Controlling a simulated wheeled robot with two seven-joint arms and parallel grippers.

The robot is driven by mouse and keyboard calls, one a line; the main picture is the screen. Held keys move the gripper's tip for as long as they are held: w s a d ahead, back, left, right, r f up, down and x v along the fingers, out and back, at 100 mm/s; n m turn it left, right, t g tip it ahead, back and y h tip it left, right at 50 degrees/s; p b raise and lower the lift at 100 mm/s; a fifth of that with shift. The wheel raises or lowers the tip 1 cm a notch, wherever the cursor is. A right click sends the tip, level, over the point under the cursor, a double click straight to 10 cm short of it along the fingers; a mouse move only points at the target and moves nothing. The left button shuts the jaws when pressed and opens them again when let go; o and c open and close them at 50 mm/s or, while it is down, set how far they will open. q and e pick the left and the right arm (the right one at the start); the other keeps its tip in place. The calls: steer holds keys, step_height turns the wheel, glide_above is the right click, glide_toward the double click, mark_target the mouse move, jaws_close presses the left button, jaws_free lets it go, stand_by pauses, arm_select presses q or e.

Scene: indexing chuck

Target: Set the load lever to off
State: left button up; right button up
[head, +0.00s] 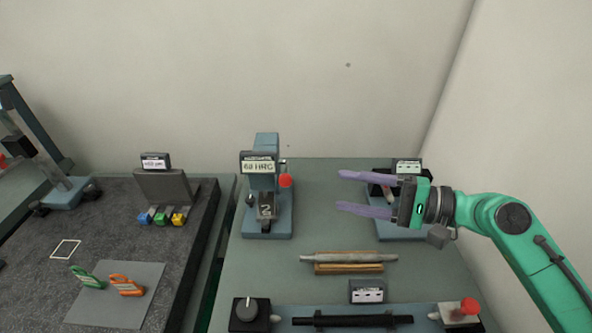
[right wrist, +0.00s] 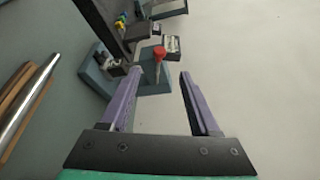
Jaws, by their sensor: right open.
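A blue hardness tester (head: 266,150) with a display reading about 62 HRC stands on the grey-green bench. A lever with a red knob (head: 285,180) is on its right side; I take this as the load lever. The red knob also shows in the right wrist view (right wrist: 160,53), beyond and between the fingers. My right gripper (head: 341,190) is open and empty, its purple fingers pointing left toward the knob with a gap left between. Any off marking is too small to read. My left gripper is out of view.
A metal rod on a wooden rest (head: 348,263) lies in front of the gripper. A front fixture holds a black bar (head: 352,321), a dial (head: 248,308) and another red knob (head: 469,306). A blue-based device (head: 405,232) stands behind the gripper. A dark granite table is at left.

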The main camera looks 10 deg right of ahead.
mark_target(291, 181)
steer(key=p+x, duration=0.1)
steer(key=x, duration=0.3)
steer(key=p+x, duration=0.2)
steer(key=x, duration=0.3)
steer(key=shift+w+d+r, duration=0.15)
steer(key=shift+w+r, duration=0.05)
steer(key=p+x, duration=0.1)
steer(key=x, duration=0.2)
steer(key=shift+s+f, duration=0.1)
steer(key=shift+f, duration=0.2)
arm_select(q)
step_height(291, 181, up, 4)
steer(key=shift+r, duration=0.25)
arm_select(e)
jaws_close()
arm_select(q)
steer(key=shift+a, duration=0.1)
